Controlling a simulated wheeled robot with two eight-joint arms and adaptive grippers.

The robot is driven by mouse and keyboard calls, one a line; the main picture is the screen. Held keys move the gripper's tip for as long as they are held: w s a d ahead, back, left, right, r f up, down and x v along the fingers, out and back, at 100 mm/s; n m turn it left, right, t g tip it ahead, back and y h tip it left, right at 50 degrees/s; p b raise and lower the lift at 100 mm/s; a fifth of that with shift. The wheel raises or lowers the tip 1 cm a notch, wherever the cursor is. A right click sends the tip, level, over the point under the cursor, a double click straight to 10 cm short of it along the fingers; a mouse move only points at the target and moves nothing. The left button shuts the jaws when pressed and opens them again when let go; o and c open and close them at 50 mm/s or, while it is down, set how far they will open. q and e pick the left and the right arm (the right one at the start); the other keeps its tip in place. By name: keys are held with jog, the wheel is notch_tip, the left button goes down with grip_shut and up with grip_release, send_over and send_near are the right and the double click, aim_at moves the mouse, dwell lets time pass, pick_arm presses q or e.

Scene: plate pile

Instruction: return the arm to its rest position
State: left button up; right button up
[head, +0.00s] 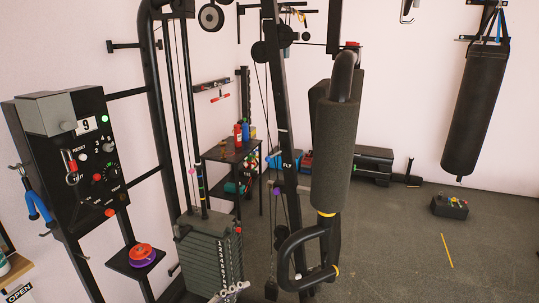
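A padded machine arm (335,155) with a thick dark grey foam roller hangs upright right of centre. A black loop handle (288,258) with yellow bands is at its lower end. The arm stands in front of a black slanted post (287,120) with a "FLY" label. A numbered weight stack (212,252) stands to the left, with chains in front of it. I cannot tell from this view whether the machine arm is at a rest stop. Neither of my grippers shows in this view.
A black control box (70,140) with knobs and a "9" display stands at left. A small shelf (135,262) holds red and purple discs. A side table (230,152) holds bottles. A punching bag (475,110) hangs at right. The floor at right is mostly clear, with a black box (449,207).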

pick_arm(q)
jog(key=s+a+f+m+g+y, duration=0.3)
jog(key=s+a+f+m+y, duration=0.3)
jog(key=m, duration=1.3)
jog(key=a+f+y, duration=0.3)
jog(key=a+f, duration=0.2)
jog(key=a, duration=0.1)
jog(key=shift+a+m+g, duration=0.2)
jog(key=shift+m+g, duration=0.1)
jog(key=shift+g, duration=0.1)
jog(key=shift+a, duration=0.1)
